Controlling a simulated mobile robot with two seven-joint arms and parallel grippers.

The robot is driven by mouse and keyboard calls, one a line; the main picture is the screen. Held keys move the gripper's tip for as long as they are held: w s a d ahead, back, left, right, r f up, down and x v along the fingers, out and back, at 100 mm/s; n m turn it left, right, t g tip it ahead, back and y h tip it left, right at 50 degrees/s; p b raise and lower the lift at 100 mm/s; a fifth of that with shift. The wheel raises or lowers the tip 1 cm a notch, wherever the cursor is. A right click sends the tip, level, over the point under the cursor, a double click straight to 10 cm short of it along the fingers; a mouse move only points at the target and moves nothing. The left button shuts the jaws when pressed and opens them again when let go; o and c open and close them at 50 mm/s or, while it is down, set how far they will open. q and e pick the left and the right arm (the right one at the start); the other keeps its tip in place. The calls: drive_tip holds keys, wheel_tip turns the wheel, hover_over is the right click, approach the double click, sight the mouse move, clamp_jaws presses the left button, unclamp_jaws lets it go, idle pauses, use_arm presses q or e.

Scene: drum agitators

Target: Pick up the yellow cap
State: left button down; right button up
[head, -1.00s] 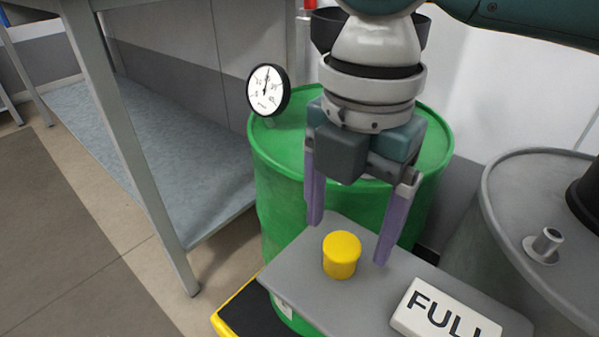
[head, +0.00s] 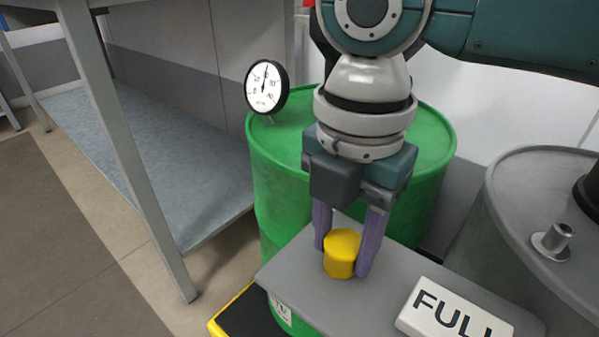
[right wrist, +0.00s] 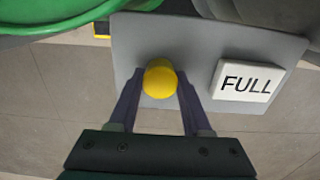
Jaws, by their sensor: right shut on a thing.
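The yellow cap (head: 341,254) stands upright on a grey shelf plate (head: 300,284) in front of the green drum. My right gripper (head: 344,256) reaches down from above, with its two purple fingers on either side of the cap, shut on it. In the right wrist view the cap (right wrist: 159,80) sits between the fingertips (right wrist: 158,88), over the grey plate (right wrist: 200,47). I cannot tell whether the cap's base touches the plate. My left gripper is not in view.
A white FULL block (head: 455,314) lies on the plate right of the cap. The green drum (head: 280,190) with a dial gauge (head: 266,87) stands behind. A grey drum (head: 545,205) is at the right. A bench leg (head: 130,150) stands at the left.

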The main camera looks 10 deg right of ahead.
sight(344, 241)
clamp_jaws()
wheel_tip(344, 241, up, 20)
drive_tip(key=p, duration=0.8)
drive_tip(key=shift+p, duration=0.3)
